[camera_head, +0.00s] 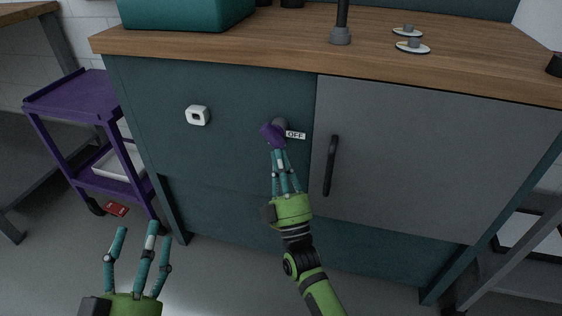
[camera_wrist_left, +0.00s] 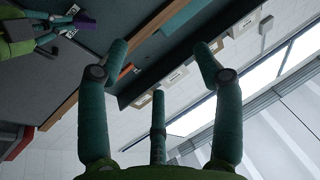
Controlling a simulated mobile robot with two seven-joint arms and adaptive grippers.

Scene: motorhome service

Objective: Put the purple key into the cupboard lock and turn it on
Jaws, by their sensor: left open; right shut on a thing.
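The purple key (camera_head: 271,135) is at the round grey cupboard lock (camera_head: 281,123) on the teal cupboard front (camera_head: 240,160). A white label reading OFF (camera_head: 295,135) is just right of the lock. My right gripper (camera_head: 279,153) is shut on the key and hides part of it; I cannot tell how deep the key sits. The key and gripper also show at the upper left of the left wrist view, where the key (camera_wrist_left: 84,20) is small. My left gripper (camera_head: 140,245) is open and empty, low at the left, away from the cupboard.
A grey door with a black handle (camera_head: 331,165) is right of the lock. A white square fitting (camera_head: 198,115) is left of it. The wooden counter (camera_head: 260,43) overhangs above. A purple cart (camera_head: 75,100) stands at the left, with a red item (camera_head: 116,209) near the floor.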

